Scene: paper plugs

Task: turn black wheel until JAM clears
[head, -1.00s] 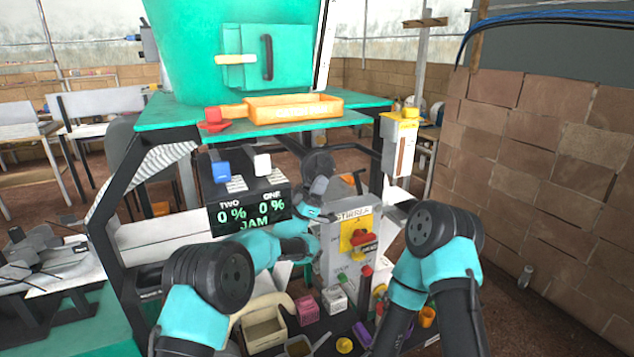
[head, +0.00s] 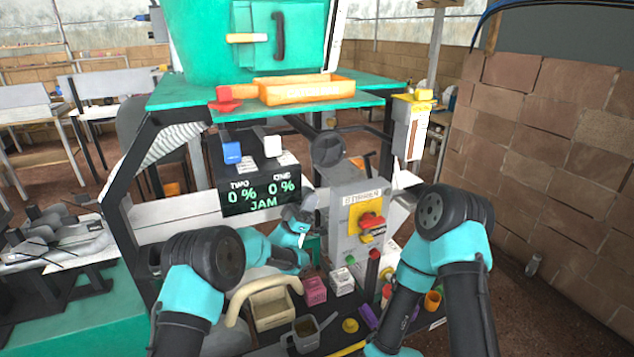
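The display box (head: 262,185) reads TWO 0 %, ONE 0 % and JAM in green. A round black part (head: 328,149), which looks like the wheel, sits behind the grey STIRRER box (head: 346,228), under the green bench top. My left gripper (head: 294,214) is left of the grey box and below the black part, apart from it. Its fingers are too small and dark to tell open from shut, and I see nothing clearly held. My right arm runs down past the bottom edge, and its gripper is out of view.
A blue switch (head: 232,152) and a white switch (head: 273,146) top the display box. A red-knobbed control (head: 371,222) juts from the grey box. A beige bin (head: 271,308), a pink block (head: 314,291) and a grey can (head: 306,333) crowd the lower shelf.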

